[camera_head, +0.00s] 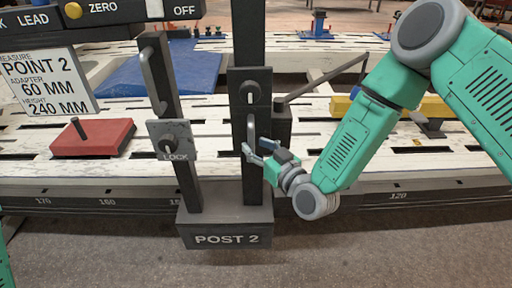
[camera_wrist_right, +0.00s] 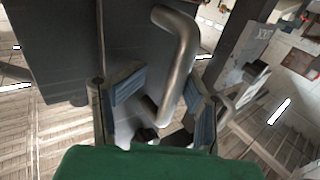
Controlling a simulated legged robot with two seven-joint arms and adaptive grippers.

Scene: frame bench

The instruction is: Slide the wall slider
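The wall slider looks to be the dark block (camera_head: 260,84) on the right upright of the post stand, marked "POST 2" (camera_head: 228,239). A bent grey metal handle (camera_head: 250,126) hangs on its front; the handle shows large in the right wrist view (camera_wrist_right: 180,62). My right gripper (camera_head: 249,149) is at the lower end of this handle. In the right wrist view its two blue-padded fingers (camera_wrist_right: 162,98) stand apart on either side of the bar, with gaps visible. The lower end of the bar is partly hidden. My left gripper is not in view.
A "LOCK" plate (camera_head: 172,140) with a knob sits on the left upright. A red block (camera_head: 92,139) with a peg lies on the slatted bench at left. A sign (camera_head: 45,82) hangs at left.

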